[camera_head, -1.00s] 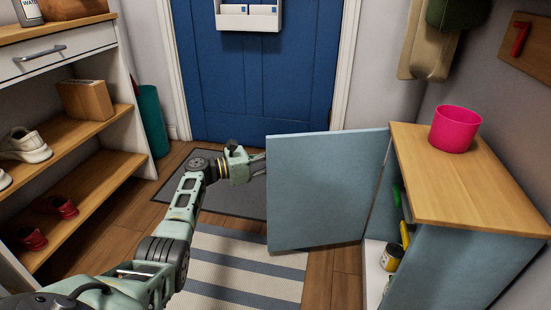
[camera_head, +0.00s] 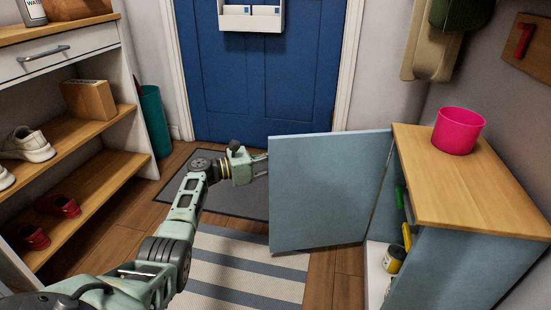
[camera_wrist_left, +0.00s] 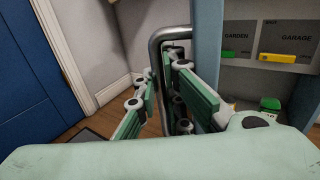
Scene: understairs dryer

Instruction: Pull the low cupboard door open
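The low cupboard door (camera_head: 330,190) is a blue-grey panel standing wide open, swung out from the low cupboard (camera_head: 465,270) at the right. In the left wrist view, the door (camera_wrist_left: 206,45) shows nearly edge-on, with a grey metal bar handle (camera_wrist_left: 155,62) on its face. My left gripper (camera_head: 262,157) is at the door's far free edge. In the left wrist view, the fingers of my left gripper (camera_wrist_left: 162,85) are apart, one on each side of the handle bar, with a gap visible. My right gripper is not in view.
A pink pot (camera_head: 458,131) stands on top. A shoe shelf (camera_head: 85,190) lines the left. A striped rug (camera_head: 240,265) and dark mat (camera_head: 225,205) cover the floor before the blue door (camera_head: 255,90).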

